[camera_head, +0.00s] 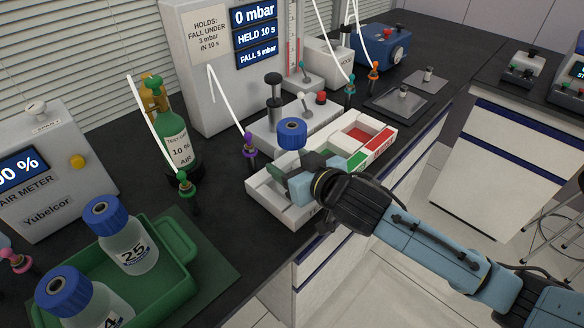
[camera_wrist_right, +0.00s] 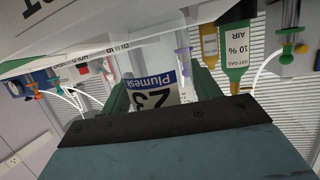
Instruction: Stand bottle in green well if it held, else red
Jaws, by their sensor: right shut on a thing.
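My right gripper (camera_head: 303,180) is shut on a blue-capped bottle (camera_head: 291,133). Its cap shows in the head view; the gripper hides most of its body. In the right wrist view the bottle's label (camera_wrist_right: 155,95) reads Plumesk and what looks like 23, upside down. The bottle is over or in the near left part of a white tray (camera_head: 282,217); I cannot tell whether it touches the tray. The tray has a green area (camera_head: 357,160) and a red area (camera_head: 382,140) beyond my gripper. My left gripper is not in view.
The display (camera_head: 256,35) reads 0 mbar, HELD 10 s, FALL 5 mbar. A card (camera_head: 209,35) says a hold is a fall under 3 mbar in 10 s. A green crate (camera_head: 178,286) holds bottles, one marked 25. A gas cylinder (camera_head: 175,140) stands behind.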

